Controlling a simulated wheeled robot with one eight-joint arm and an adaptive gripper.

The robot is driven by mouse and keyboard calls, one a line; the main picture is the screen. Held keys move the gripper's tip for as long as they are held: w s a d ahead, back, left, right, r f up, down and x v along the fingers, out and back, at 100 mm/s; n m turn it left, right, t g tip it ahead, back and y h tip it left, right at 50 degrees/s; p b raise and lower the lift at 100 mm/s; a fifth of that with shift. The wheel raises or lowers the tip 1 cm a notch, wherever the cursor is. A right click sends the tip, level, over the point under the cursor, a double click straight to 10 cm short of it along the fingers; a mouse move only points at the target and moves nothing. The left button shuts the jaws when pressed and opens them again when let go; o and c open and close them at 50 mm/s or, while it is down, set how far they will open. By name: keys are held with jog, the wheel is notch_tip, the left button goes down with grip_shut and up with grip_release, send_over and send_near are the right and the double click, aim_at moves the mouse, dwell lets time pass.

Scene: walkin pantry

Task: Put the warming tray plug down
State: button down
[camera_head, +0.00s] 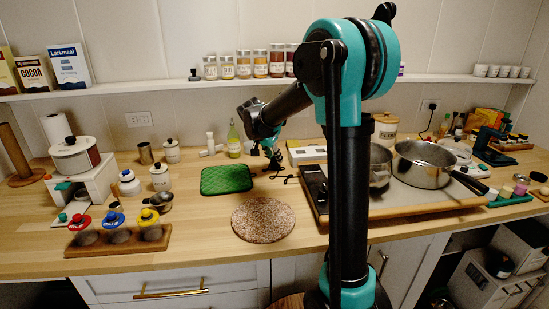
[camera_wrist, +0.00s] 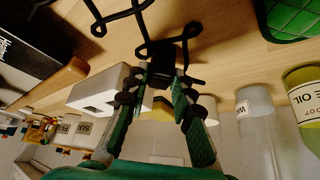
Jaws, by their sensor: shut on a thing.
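My gripper (camera_head: 271,164) is low over the back middle of the counter, just right of the green mat. In the wrist view my gripper (camera_wrist: 166,84) is shut on the black warming tray plug (camera_wrist: 163,60), which shows between and just beyond the fingertips. Its black cord (camera_wrist: 120,15) loops over the wood toward the top of the wrist view. The warming tray (camera_head: 400,207) is at right, under two pots. I cannot tell whether the plug touches the counter.
A green mat (camera_head: 227,179) lies left of my gripper, with a round speckled mat (camera_head: 263,219) in front. A green oil bottle (camera_head: 233,140) stands behind. A white box (camera_head: 307,153) is close on the right. Bare wood (camera_head: 195,210) shows left of the round mat.

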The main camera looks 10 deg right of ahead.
jog(key=shift+f, duration=0.1)
jog(key=c, duration=1.3)
grip_release()
jog(key=v, duration=1.2)
